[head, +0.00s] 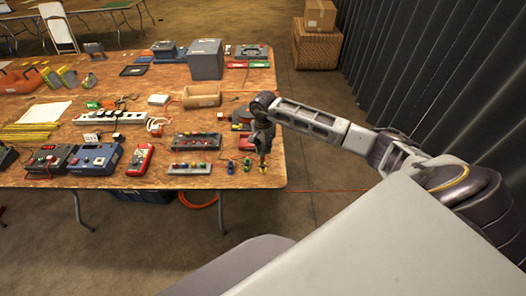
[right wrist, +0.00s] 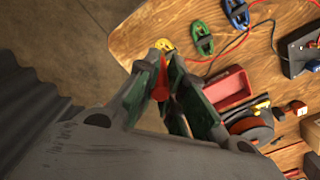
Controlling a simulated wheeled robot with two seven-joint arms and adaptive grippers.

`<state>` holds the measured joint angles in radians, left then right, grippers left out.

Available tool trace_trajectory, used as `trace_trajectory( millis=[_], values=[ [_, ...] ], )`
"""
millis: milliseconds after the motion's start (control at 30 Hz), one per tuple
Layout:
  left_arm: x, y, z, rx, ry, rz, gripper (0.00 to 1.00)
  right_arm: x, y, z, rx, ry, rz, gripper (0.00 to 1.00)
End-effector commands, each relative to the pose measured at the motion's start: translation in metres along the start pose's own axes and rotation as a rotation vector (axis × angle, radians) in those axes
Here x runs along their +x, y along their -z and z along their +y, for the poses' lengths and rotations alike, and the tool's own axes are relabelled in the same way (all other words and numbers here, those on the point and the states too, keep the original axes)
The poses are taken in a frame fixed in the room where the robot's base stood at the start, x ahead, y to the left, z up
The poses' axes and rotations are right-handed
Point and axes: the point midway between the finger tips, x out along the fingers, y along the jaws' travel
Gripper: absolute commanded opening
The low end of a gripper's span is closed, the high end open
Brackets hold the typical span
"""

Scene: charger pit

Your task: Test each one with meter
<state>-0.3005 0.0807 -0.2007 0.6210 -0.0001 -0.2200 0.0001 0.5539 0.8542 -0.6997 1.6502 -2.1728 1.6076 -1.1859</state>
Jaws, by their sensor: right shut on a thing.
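My right gripper (head: 263,155) points down over the near right corner of the table. In the right wrist view the gripper (right wrist: 165,88) is shut on a red probe-like piece (right wrist: 161,76), its tip close to a small yellow part (right wrist: 165,45); I cannot tell whether they touch. The yellow part (head: 262,169) also shows in the head view. A green part (right wrist: 203,38) and a blue part (right wrist: 237,14) lie beside it, with a red wire nearby. A red handheld meter (head: 141,159) lies left of a grey strip with coloured pieces (head: 190,168). My left gripper is out of view.
A red tray (right wrist: 229,88) lies near my right gripper. A grey bin (head: 206,60) and an open cardboard box (head: 201,96) stand farther back.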

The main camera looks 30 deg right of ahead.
Motion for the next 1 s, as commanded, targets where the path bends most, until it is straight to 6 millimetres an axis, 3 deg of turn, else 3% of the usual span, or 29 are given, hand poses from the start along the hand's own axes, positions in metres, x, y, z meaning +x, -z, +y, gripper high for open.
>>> trace_trajectory(
  millis=[733, 1000],
  values=[
    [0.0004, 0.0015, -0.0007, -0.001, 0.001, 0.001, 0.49, 0.0006, -0.0001, -0.0016, -0.078, 0.001, 0.003, 0.00],
    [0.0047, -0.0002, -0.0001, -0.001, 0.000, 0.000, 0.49, 0.0092, -0.0004, -0.0015, -0.078, 0.001, 0.002, 0.00]
  ],
)
